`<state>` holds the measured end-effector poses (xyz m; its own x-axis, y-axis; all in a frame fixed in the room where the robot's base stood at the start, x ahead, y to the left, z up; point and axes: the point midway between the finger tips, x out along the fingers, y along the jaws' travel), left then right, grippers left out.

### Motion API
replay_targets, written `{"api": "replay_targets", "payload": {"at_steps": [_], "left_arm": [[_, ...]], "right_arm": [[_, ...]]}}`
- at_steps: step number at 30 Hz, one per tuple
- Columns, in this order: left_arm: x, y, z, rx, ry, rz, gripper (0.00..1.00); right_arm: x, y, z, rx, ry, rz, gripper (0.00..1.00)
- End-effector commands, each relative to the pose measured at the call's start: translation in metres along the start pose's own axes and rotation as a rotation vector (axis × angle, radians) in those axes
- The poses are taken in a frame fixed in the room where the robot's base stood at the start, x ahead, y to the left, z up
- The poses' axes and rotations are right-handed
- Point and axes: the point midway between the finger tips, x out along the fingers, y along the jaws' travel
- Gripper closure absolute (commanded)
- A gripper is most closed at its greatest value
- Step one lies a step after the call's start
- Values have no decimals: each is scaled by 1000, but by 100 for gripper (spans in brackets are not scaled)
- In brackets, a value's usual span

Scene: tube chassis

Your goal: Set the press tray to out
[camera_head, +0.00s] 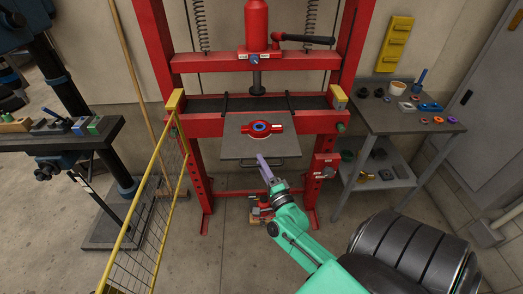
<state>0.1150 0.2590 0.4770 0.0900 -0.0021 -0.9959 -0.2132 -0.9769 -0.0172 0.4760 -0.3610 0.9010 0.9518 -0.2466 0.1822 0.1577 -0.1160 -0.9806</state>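The press tray (235,147) is a flat grey plate at the front of the red press frame (163,60). It projects forward from the press bed, below the ram. A thin dark handle bar (290,162) runs along its front edge. A red fixture with a blue ring (261,127) sits at the back of the tray. My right gripper (262,160) is at the tray's front edge, by the handle, with its purple finger part pointing up at it. I cannot tell whether it touches or encloses the handle, or how wide it is. My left gripper is out of view.
A yellow mesh guard (157,200) stands left of the press. A grey side table (395,118) with small parts and a mug stands right, and a workbench (60,138) stands left. A red control box (325,166) is on the press's right leg. Floor in front is partly clear.

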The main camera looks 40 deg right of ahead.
Motion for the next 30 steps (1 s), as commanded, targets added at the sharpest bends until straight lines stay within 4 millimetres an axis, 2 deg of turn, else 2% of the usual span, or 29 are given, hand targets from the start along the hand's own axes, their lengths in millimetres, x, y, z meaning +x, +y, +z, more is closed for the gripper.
{"api": "replay_targets", "payload": {"at_steps": [8,12,17,24,27,30], "left_arm": [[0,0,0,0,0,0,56],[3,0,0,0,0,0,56],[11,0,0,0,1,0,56],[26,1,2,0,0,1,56],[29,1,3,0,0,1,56],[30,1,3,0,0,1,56]], "right_arm": [[-2,3,1,2,-2,9,56],[-12,5,1,2,-3,11,56],[-47,8,1,3,-3,15,56],[-117,5,1,0,-3,11,56],[-136,3,1,0,-3,8,56],[-146,1,0,1,-2,6,56]]}}
